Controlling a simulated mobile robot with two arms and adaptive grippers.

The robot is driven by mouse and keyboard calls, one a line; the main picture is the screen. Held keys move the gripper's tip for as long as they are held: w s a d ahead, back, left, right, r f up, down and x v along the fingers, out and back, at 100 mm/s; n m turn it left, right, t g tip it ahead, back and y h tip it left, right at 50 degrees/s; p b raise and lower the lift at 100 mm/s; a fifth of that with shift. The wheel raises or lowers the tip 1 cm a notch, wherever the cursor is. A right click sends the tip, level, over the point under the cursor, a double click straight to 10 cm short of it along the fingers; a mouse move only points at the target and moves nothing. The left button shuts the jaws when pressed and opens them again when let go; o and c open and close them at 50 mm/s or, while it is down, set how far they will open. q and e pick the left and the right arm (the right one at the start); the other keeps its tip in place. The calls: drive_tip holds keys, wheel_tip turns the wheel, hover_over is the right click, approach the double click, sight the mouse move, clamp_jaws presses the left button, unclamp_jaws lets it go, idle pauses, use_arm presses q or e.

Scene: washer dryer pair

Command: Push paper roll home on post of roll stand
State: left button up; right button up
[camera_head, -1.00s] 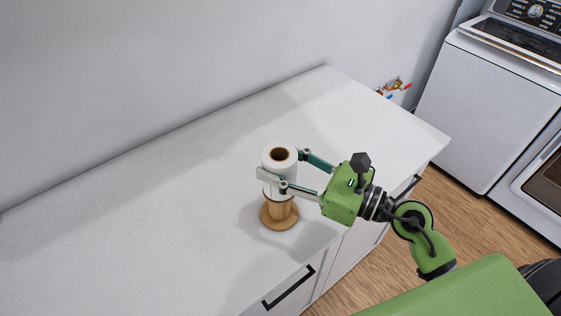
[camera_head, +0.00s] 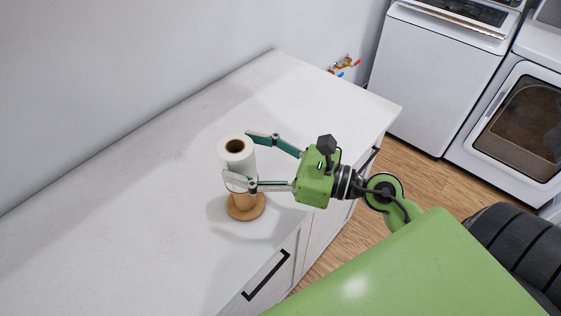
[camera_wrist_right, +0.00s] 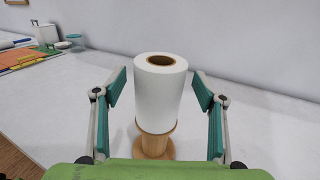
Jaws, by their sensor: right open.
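The white paper roll (camera_head: 239,154) stands upright over the wooden roll stand (camera_head: 246,208) on the counter. In the right wrist view the roll (camera_wrist_right: 160,98) sits high, with a length of thick wooden stand (camera_wrist_right: 154,146) showing between its lower edge and the round base. Its brown core is open at the top; I cannot make out a post tip inside. My right gripper (camera_head: 243,160) is open, one finger on each side of the roll. In the right wrist view (camera_wrist_right: 160,90) clear gaps show between both fingers and the roll. My left gripper is out of view.
The white counter (camera_head: 140,215) is bare around the stand, with a wall behind it. A drawer handle (camera_head: 266,275) is on its front. A white washer (camera_head: 435,75) stands at the right. In the wrist view, distant containers (camera_wrist_right: 45,33) show at upper left.

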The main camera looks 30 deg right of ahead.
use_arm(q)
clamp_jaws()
use_arm(e)
drive_tip(key=v, duration=1)
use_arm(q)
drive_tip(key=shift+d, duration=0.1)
use_arm(e)
drive_tip(key=shift+s+d, duration=0.1)
